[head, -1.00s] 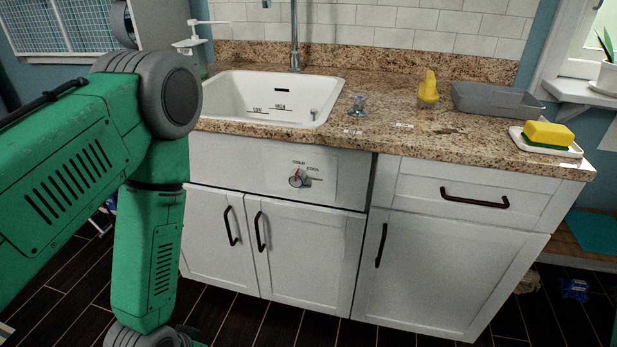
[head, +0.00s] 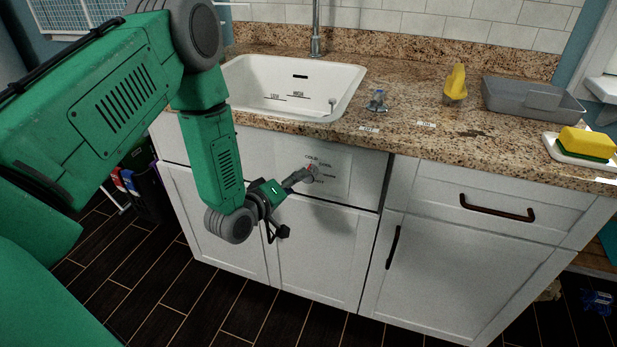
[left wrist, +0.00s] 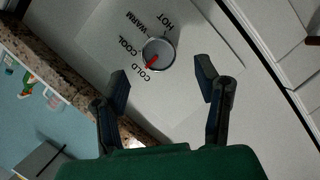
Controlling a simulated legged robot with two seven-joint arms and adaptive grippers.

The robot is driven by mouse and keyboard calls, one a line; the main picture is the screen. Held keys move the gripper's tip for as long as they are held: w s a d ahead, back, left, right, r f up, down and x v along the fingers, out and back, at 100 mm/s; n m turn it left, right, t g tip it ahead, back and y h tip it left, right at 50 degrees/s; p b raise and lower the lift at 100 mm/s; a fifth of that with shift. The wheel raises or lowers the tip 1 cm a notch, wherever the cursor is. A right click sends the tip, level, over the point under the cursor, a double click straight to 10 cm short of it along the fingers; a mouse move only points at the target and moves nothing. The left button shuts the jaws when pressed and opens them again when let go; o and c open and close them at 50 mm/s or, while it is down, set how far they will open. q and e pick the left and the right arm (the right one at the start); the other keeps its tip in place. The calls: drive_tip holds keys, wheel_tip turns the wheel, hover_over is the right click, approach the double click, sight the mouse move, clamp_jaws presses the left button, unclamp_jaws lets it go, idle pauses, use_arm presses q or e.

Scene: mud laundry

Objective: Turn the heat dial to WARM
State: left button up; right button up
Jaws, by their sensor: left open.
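The heat dial (left wrist: 160,52) is a round grey knob with a red pointer on the white cabinet front. In the left wrist view its pointer is directed at the COLD label (left wrist: 153,75); COOL (left wrist: 127,46), WARM (left wrist: 134,18) and HOT (left wrist: 166,20) are printed around it. In the head view the dial (head: 314,172) is partly hidden by a finger. My left gripper (left wrist: 162,78) is open and empty, facing the panel, with the dial ahead of the gap between its fingertips. It also shows in the head view (head: 292,204). Contact with the dial cannot be told.
Above the panel is the granite counter (head: 410,150) with a white sink (head: 290,90), a blue-grey stopper-like item (head: 377,101), a yellow object (head: 455,84), a grey tray (head: 530,98) and a yellow sponge (head: 586,142). Dark cabinet handles (head: 497,209) stick out.

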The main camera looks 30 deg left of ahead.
sight(307, 182)
use_arm(q)
drive_tip(key=x, duration=0.5)
drive_tip(key=shift+w+f+b, duration=0.1)
drive_tip(key=shift+w+b, duration=0.2)
drive_tip(key=c, duration=1.1)
